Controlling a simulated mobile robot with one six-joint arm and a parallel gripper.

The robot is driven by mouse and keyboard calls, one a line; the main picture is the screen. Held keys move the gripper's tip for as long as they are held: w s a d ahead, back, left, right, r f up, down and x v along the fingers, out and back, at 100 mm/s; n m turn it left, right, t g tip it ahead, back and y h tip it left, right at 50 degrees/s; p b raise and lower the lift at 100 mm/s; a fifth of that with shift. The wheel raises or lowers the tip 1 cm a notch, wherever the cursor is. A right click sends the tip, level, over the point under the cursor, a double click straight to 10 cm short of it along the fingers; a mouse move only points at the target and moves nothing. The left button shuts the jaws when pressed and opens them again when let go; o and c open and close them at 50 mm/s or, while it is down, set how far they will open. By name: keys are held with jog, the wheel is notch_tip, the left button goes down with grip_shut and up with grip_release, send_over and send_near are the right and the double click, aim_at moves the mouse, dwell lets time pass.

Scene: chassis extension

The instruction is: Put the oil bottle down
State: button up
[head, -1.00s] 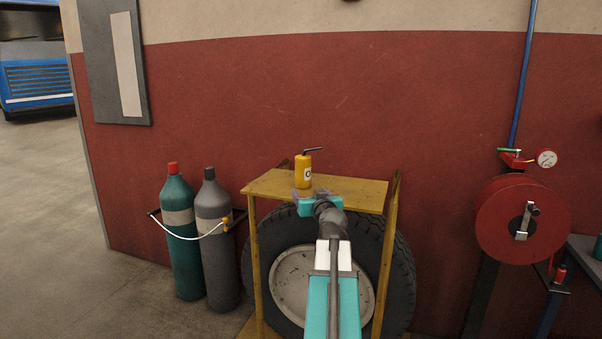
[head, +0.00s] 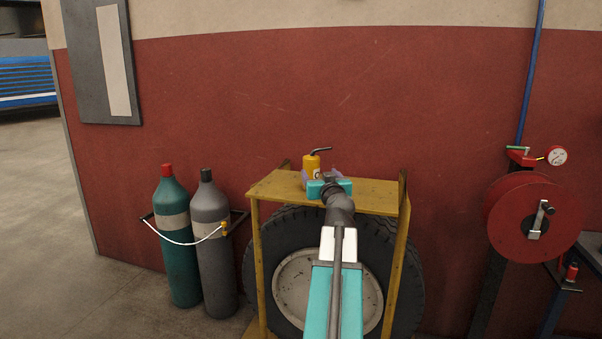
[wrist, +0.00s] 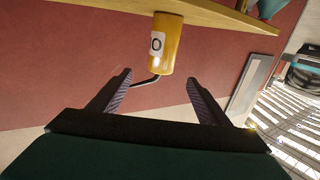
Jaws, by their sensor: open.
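The oil bottle (head: 311,164) is a yellow can with a white label and a thin dark bent spout. It stands upright on the yellow rack's top board (head: 375,197), near its left side. My gripper (head: 321,174) is open at the bottle, one finger to each side of it in the head view. In the wrist view, which is upside down, the bottle (wrist: 165,45) shows ahead between the open fingertips (wrist: 160,77), apart from both. The gripper hides the lower part of the bottle in the head view.
A large tyre (head: 290,235) sits in the rack under the board. Green (head: 175,240) and grey (head: 213,240) gas cylinders stand to the left. A red hose reel (head: 515,215) is at the right. The red wall (head: 430,110) is close behind. The board's right half is clear.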

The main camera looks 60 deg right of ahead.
aim_at(313, 164)
jog(key=shift+w+d, duration=0.1)
jog(key=shift+w, duration=0.05)
jog(key=shift+p+x, duration=1)
jog(key=shift+x, duration=3.2)
jog(key=shift+w, duration=0.15)
jog(key=shift+w+d+r+p, duration=0.15)
jog(key=shift+w+d+p, duration=0.25)
jog(key=shift+p+x, duration=0.75)
jog(key=shift+x, duration=1.2)
jog(key=c, duration=1.4)
